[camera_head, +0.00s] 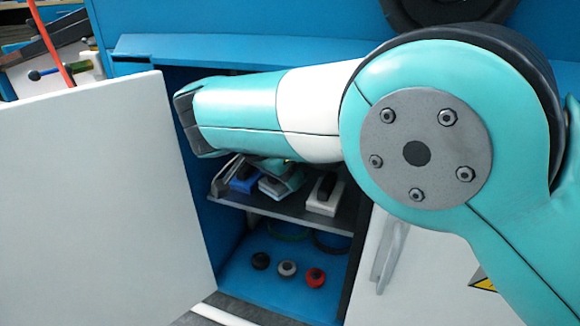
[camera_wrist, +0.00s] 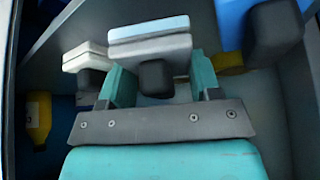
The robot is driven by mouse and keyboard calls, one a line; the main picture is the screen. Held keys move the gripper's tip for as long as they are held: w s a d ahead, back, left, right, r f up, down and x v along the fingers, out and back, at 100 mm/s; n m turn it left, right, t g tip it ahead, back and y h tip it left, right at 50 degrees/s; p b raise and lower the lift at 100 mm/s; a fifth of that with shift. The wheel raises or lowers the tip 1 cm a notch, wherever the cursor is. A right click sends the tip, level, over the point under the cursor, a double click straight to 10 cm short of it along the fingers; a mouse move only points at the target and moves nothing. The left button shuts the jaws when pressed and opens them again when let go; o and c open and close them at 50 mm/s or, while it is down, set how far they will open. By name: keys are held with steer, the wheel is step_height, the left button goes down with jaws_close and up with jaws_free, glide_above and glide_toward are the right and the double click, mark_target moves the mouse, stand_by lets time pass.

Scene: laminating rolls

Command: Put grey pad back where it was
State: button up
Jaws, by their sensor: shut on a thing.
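The grey pad (camera_wrist: 150,54) is in the wrist view, with its black handle between the two teal fingers of my gripper (camera_wrist: 160,82). My gripper is shut on that handle. In the head view my gripper (camera_head: 281,180) is inside the open cabinet, over the upper shelf (camera_head: 285,210), between a blue pad and a white pad. The arm and gripper hide most of the grey pad there. I cannot tell whether its underside touches the shelf.
The blue pad (camera_head: 243,181) and white pad (camera_head: 323,194) stand close on either side. Black, grey and red knobs (camera_head: 287,269) sit on the cabinet floor below. The open white door (camera_head: 105,200) is at the left. A yellow item (camera_wrist: 38,117) shows in the wrist view.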

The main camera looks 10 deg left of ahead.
steer(key=shift+b+x, duration=0.85)
steer(key=shift+x, duration=0.2)
steer(key=shift+w+a+r, duration=0.1)
steer(key=shift+w, duration=0.05)
